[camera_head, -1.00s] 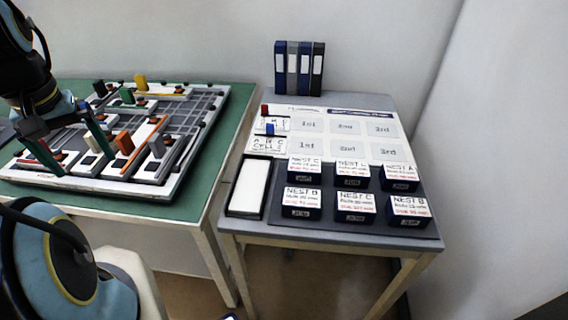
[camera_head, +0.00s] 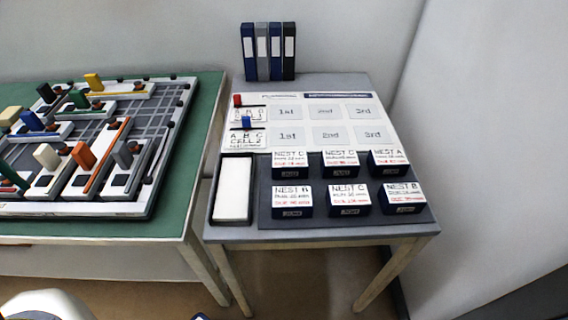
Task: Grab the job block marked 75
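Several dark blue job blocks with white top labels stand in two rows on a dark mat (camera_head: 268,212) on the grey table. The back row reads NEST C (camera_head: 291,163), NEST C (camera_head: 341,163) and NEST A (camera_head: 389,161). Each label has smaller black and red lines and a plate on the front face. The digits are too blurred to tell which block is marked 75. My gripper is out of view.
A planning board (camera_head: 303,145) with 1st, 2nd and 3rd fields lies behind the blocks. A white-bottomed tray (camera_head: 233,190) is left of them. Binders (camera_head: 268,52) stand at the back. A green table (camera_head: 205,130) with a feeder board stands left; a wall is right.

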